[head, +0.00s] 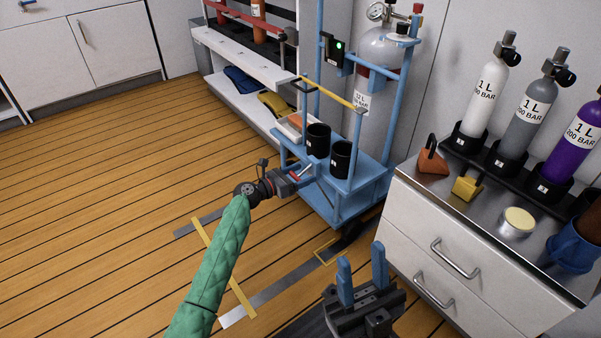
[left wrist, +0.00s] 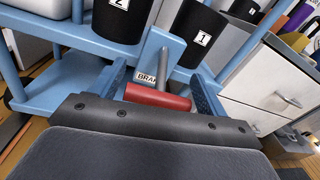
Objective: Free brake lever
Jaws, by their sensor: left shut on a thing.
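The brake lever has a red crossbar handle (left wrist: 158,97) on a grey rod in the left wrist view, in front of a blue plate with a partly hidden "BRAK" label (left wrist: 148,77). It is on the blue cart (head: 345,187). My left gripper (head: 304,174) is at the near side of the cart, with its two blue fingers on either side of the red handle, shut on it. In the head view the handle is mostly hidden by the gripper. My right gripper (head: 361,262) is low at the front, its blue fingers apart and empty.
The cart carries black cups (head: 318,138) and a gas cylinder (head: 385,48). A white shelf unit (head: 240,55) stands behind left. Wooden floor at left is clear, with tape marks (head: 222,265).

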